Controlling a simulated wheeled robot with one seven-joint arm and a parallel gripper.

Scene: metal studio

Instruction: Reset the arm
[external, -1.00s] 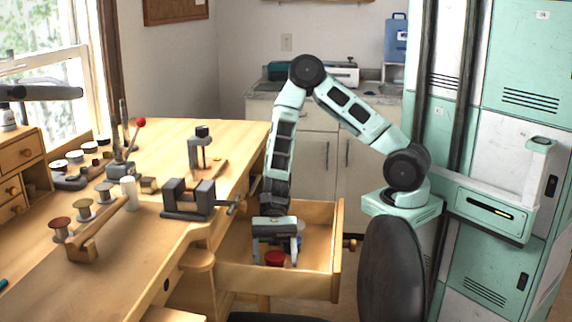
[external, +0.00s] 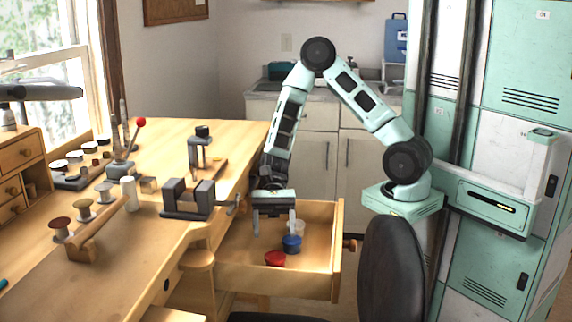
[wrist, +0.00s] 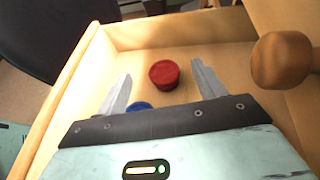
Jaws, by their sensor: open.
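My gripper (external: 274,222) hangs from my bent arm over the open drawer (external: 337,262), fingers pointing down. Its two fingers are spread apart with nothing between them; it also shows open in the wrist view (wrist: 160,85). A red round container (external: 275,259) lies on the drawer floor below the gripper, and in the wrist view the red container (wrist: 164,74) sits beyond the fingertips. A blue container (external: 291,243) stands just behind it; in the wrist view the blue one (wrist: 139,106) is mostly hidden by my gripper. A pale container (external: 297,227) stands behind the blue one, partly hidden.
A wooden workbench (external: 90,285) with a dark vise (external: 188,198), spools and tools lies left of the drawer. A round wooden knob (wrist: 282,60) shows near the drawer in the wrist view. A dark chair (external: 391,270) stands right of the drawer. Cabinets stand behind.

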